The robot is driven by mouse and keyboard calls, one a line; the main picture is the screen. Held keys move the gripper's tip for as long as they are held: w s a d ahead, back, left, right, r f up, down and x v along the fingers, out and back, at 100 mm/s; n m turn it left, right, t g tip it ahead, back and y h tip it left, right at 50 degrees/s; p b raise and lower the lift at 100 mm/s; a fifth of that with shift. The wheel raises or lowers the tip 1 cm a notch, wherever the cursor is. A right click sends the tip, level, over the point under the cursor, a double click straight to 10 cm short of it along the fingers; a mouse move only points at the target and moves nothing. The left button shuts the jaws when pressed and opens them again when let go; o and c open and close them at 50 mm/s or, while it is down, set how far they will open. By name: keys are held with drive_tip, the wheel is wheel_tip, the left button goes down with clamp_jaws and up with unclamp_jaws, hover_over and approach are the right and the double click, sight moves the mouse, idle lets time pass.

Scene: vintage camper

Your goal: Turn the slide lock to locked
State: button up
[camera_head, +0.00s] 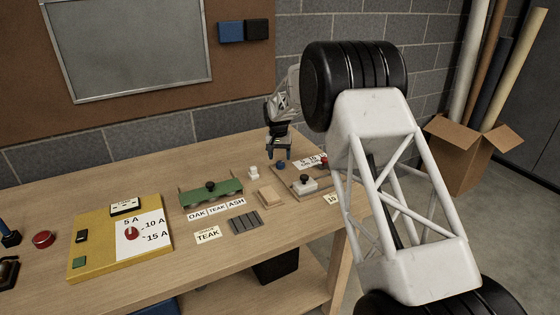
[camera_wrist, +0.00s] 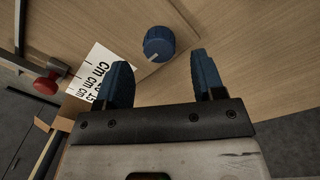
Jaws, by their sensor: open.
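My gripper (camera_head: 279,152) is open and empty above the right part of the bench. In the wrist view its two blue fingers (camera_wrist: 158,72) stand apart, with a round blue knob (camera_wrist: 158,43) showing beyond the gap between the tips. The blue knob also shows just below the gripper in the head view (camera_head: 281,166). A red knob (camera_wrist: 46,84) on a metal stem is at the left of the wrist view, beside a white card marked in cm (camera_wrist: 99,70). No part is clearly labelled as the slide lock, and I cannot tell its setting.
A white block with a dark knob (camera_head: 304,184) is right of a small wooden block (camera_head: 271,196). A yellow panel (camera_head: 92,248) lies at left. My arm hides the bench's right end.

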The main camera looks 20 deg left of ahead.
sight(281, 163)
drive_tip(key=shift+a+r, duration=0.1)
drive_tip(key=shift+r, duration=2)
drive_tip(key=shift+s+d+r, duration=0.1)
drive_tip(key=shift+d+r, duration=0.2)
drive_tip(key=shift+d, duration=0.05)
drive_tip(key=s+d+r, duration=0.7)
drive_tip(key=d+r, duration=0.2)
drive_tip(key=d, duration=0.3)
drive_tip(key=s+d+r, duration=0.7)
drive_tip(key=d+r, duration=0.1)
drive_tip(key=d, duration=0.3)
drive_tip(key=s+d+r+m+t, duration=0.1)
drive_tip(key=s+d+r, duration=0.2)
drive_tip(key=s+d, duration=0.45)
drive_tip(key=s+d+r, duration=0.3)
drive_tip(key=s+d, duration=0.4)
drive_tip(key=s, duration=0.2)
drive_tip(key=s+d+f, duration=0.2)
drive_tip(key=s+d, duration=0.2)
drive_tip(key=s, duration=0.6)
drive_tip(key=s+d+f+t, duration=0.1)
drive_tip(key=s+d, duration=0.3)
drive_tip(key=s, duration=0.6)
drive_tip(key=s+d+f+m, duration=0.1)
drive_tip(key=s+d+f, duration=0.2)
drive_tip(key=s, duration=0.7)
drive_tip(key=shift+s+d+f, duration=0.25)
drive_tip(key=shift+d+f, duration=0.05)
drive_tip(key=shift+d, duration=0.3)
